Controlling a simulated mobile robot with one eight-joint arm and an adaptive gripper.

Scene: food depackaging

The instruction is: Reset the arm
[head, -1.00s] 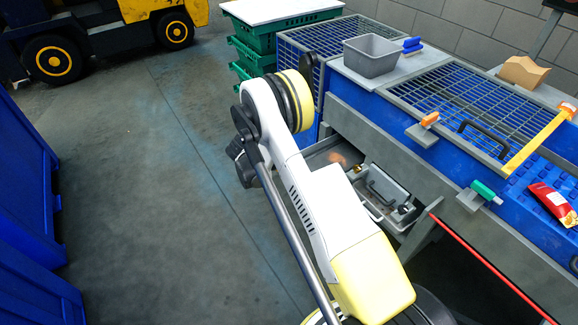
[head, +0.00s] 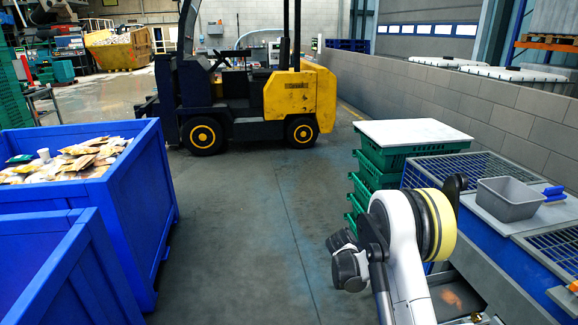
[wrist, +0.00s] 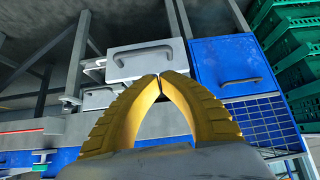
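My gripper (wrist: 160,78) shows in the wrist view as two yellow ribbed fingers. Their tips meet at the top and nothing shows between them. The wrist view faces the metal front of the machine, with a grey handled panel (wrist: 145,61) behind the fingertips and a blue handled door (wrist: 235,65) to their right. In the head view my arm (head: 405,245) is folded at the lower right, beside the machine. The gripper itself is out of the head view.
A blue bin (head: 150,210) full of packaged food stands at left, with another blue bin (head: 85,280) nearer. Green crates (head: 380,165) with a white top and a grey tub (head: 508,198) on the machine are at right. A yellow forklift (head: 290,100) stands behind. The floor between is clear.

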